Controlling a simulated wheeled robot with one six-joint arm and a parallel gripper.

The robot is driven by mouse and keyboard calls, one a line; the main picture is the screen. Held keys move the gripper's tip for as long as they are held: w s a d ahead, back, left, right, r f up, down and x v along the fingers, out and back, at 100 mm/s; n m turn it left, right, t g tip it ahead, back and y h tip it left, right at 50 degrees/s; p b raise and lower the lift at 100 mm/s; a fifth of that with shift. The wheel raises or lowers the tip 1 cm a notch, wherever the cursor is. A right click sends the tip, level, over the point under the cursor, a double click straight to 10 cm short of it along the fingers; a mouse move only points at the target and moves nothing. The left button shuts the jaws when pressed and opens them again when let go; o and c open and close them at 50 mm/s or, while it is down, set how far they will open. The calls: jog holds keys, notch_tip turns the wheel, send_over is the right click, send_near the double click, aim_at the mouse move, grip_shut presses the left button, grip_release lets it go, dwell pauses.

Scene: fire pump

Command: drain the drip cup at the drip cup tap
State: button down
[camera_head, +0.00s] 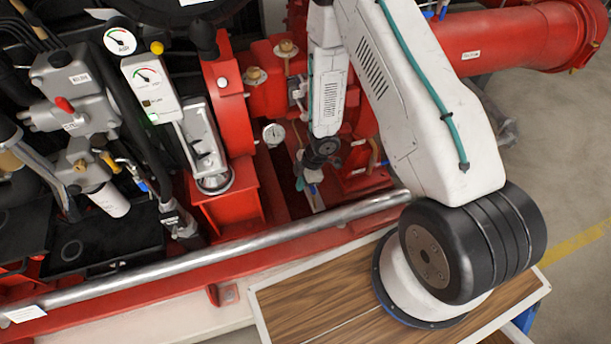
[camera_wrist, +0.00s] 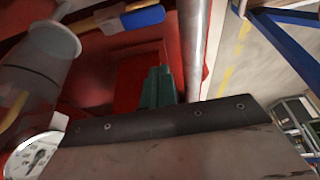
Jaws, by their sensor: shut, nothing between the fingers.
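In the wrist view, a pale grey translucent cup (camera_wrist: 45,60), likely the drip cup, is at the upper left. A brass-yellow pipe shows at its lower side. A tap with a blue lever (camera_wrist: 143,17) on a yellow-brass body lies at the top, right of the cup. My gripper (camera_wrist: 158,72) shows as green fingers, shut together and empty, below the blue lever in the picture. I cannot tell the gap in depth. In the head view my arm reaches down among the red pump parts, and my gripper (camera_head: 300,184) is small and partly hidden there.
A metal rail (camera_head: 250,240) runs along the red frame and also shows close right of my fingers in the wrist view (camera_wrist: 195,45). A round gauge (camera_wrist: 32,155) is at lower left there. In the head view another gauge (camera_head: 274,134) is left of my wrist.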

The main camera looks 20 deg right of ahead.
jog(key=shift+s+d+f, duration=0.1)
jog(key=shift+d+f, duration=0.55)
jog(key=shift+f, duration=0.35)
jog(key=shift+d+f, duration=0.65)
jog(key=shift+f, duration=0.3)
